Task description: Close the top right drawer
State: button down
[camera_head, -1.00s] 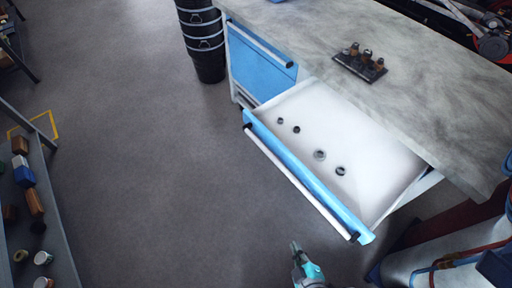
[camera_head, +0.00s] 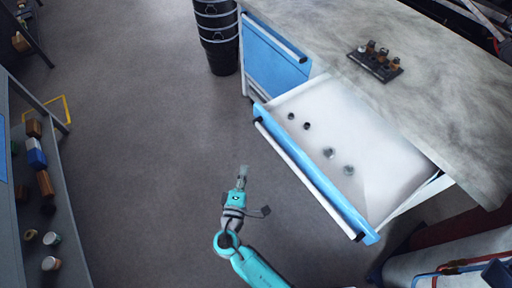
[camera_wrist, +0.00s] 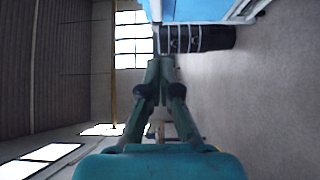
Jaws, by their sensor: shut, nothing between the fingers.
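The top right drawer (camera_head: 377,177) of the workbench is pulled well out, with several small dark and grey round parts lying on its white floor. Its blue front (camera_head: 321,176) carries a long white handle bar (camera_head: 305,180) with black ends. My gripper (camera_head: 243,170) is shut and empty. In the head view it appears left of the drawer front, apart from the handle. In the wrist view the fingers (camera_wrist: 160,65) meet at their tips, with nothing between them. The drawer does not clearly show in the wrist view.
The grey worktop (camera_head: 440,100) bears a small dark rack (camera_head: 375,62) of parts. A closed blue drawer (camera_head: 274,58) is at the left. A shelf (camera_head: 75,225) with small items is at far left. The floor between is clear.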

jog(key=d+x, duration=0.3)
jog(key=x, duration=0.9)
jog(key=shift+d, duration=0.1)
